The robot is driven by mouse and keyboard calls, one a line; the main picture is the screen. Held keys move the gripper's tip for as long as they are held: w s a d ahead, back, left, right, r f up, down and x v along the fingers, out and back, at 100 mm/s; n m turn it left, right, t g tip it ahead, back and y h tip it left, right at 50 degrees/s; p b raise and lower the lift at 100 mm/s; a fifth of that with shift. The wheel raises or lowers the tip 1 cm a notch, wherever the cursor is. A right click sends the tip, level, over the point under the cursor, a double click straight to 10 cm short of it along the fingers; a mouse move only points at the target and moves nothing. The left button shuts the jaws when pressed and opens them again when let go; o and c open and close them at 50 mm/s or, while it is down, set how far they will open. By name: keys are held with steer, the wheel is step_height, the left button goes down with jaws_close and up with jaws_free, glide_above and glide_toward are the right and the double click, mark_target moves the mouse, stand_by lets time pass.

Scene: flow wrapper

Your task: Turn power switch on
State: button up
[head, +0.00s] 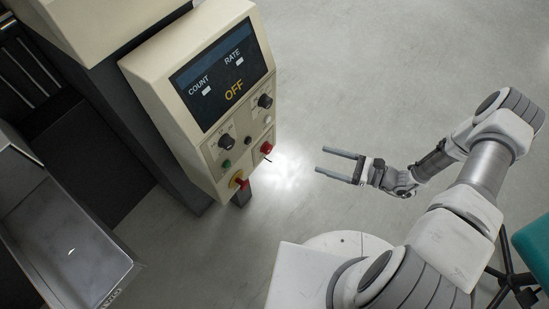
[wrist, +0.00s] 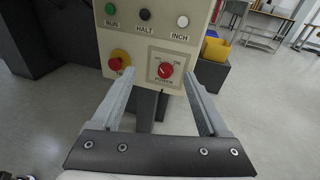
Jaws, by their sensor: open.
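The power switch is a red rotary knob (wrist: 165,70) on a white plate marked POWER, at the lower right of the machine's panel. In the head view the red knob (head: 266,148) shows on the panel's lower right, and the display (head: 222,75) reads OFF. My gripper (head: 318,160) is open and empty, to the right of the panel and apart from it. In the wrist view the two fingers of my gripper (wrist: 155,85) point at the panel, with the knob between their tips in the picture. The knob's exact pointer direction is too small to tell.
A red emergency button on a yellow base (wrist: 118,60) sits left of the power knob. RUN, HALT and INCH buttons (wrist: 145,15) are above. A metal tray (head: 70,235) stands at left.

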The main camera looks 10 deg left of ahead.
mark_target(270, 151)
step_height(270, 151, down, 10)
steer(key=s+a+m+t+b, duration=0.1)
steer(key=s+m+t+b, duration=0.1)
steer(key=m+t, duration=0.25)
steer(key=b+x, duration=0.1)
steer(key=x, duration=1)
steer(key=b+x, duration=0.1)
steer(key=x, duration=0.5)
steer(key=shift+a+f+b, duration=0.3)
steer(key=shift+a, duration=0.1)
steer(key=shift+m, duration=0.25)
jaws_close()
